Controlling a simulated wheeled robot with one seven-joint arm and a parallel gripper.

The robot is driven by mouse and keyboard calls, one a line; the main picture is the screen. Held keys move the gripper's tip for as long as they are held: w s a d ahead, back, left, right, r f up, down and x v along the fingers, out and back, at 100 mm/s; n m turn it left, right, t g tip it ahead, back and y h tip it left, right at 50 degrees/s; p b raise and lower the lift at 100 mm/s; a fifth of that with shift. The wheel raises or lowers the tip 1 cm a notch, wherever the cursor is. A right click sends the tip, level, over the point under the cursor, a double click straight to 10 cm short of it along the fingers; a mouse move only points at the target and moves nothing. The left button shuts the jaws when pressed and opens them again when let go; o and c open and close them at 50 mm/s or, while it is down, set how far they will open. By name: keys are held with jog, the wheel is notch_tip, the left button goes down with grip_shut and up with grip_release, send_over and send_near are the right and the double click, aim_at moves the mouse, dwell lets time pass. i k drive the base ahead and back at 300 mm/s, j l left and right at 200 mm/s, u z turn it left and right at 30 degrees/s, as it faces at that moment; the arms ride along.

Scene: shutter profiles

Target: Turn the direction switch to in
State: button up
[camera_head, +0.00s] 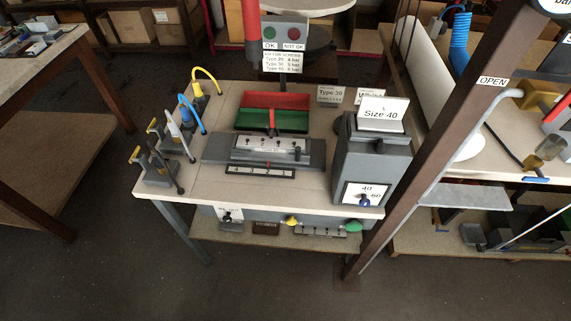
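Another white plate, marked 40 and 60, has a blue and dark knob (364,200) on the front of the grey box (370,165). My gripper is not in view.
The work table (165,200) holds a grey fixture (265,150), red and green bins (272,112) and several tools at left. Yellow (291,221) and green (353,226) knobs line the front edge. A brown beam (440,130) slants at right. Floor in front is clear.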

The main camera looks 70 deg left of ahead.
aim_at(227, 219)
jog(key=u, duration=0.4)
jog(key=k+l+u, duration=0.1)
jog(key=u, duration=0.25)
jog(key=k+u, duration=0.15)
jog(key=u, duration=0.65)
jog(key=k, duration=0.2)
